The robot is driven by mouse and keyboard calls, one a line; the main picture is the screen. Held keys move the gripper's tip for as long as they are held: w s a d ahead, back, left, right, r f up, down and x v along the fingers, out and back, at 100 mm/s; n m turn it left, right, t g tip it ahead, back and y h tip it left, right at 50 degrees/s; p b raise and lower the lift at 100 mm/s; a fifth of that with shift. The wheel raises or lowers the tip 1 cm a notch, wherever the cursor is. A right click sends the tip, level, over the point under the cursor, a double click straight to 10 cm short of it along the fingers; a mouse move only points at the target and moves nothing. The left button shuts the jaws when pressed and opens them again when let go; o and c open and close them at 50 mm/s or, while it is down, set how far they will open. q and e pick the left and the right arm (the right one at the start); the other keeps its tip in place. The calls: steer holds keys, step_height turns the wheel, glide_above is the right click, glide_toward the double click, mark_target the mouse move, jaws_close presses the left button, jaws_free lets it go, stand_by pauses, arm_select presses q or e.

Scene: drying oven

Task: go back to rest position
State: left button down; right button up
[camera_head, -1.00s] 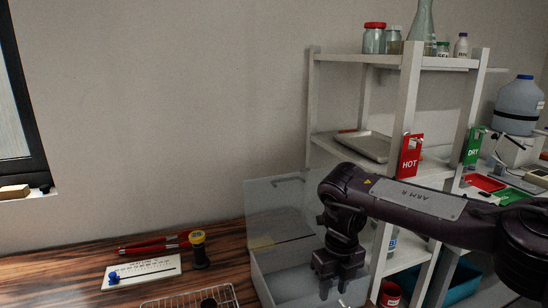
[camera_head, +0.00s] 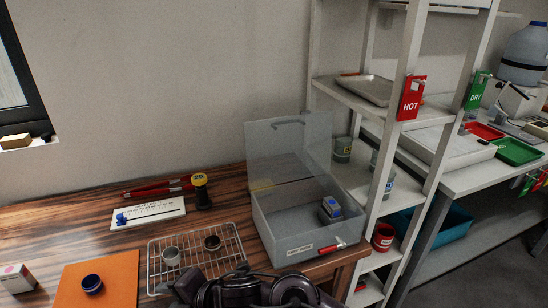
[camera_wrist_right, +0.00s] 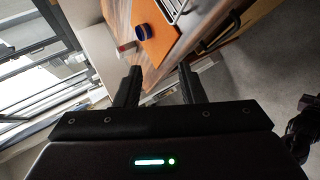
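My right arm is folded low at the bottom edge of the head view. My right gripper shows in the right wrist view (camera_wrist_right: 160,82), its two dark fingers apart with nothing between them. It is above and off the table, with the orange mat and blue jar beyond the fingertips. My left gripper is not identifiable in either view. The clear bin (camera_head: 290,232) has its lid raised at the back.
A wire rack (camera_head: 196,252) with two small cups stands beside the bin. The orange mat (camera_head: 110,270) holds a blue jar (camera_head: 91,284). A white shelf unit with a red HOT tag (camera_head: 411,97) stands at the right.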

steer(key=w+d+m+t+h, duration=0.3)
steer(key=d+m+t+h, duration=0.1)
steer(key=d+m, duration=1.15)
steer(key=s+d+f+m+g+h, duration=0.1)
steer(key=s+d+f+m+h, duration=0.2)
steer(key=d, duration=0.5)
steer(key=s+d+f+m+g+h, duration=0.1)
steer(key=s+d+f+m+g, duration=0.1)
steer(key=s+d+m, duration=0.4)
steer(key=s+d+f+m+g+h, duration=0.1)
steer(key=s+d+f+m+h, duration=0.25)
steer(key=d, duration=0.55)
steer(key=s+f+g+p, duration=0.2)
steer(key=s+f, duration=0.1)
steer(key=f, duration=2.6)
steer(key=s+d+f+p, duration=0.1)
steer(key=s+d+f, duration=0.1)
steer(key=s+f, duration=0.5)
steer(key=s+d+f+g, duration=0.1)
steer(key=s+d+f, duration=0.1)
steer(key=s+f, duration=0.6)
steer(key=s, duration=0.4)
steer(key=shift+p, duration=0.4)
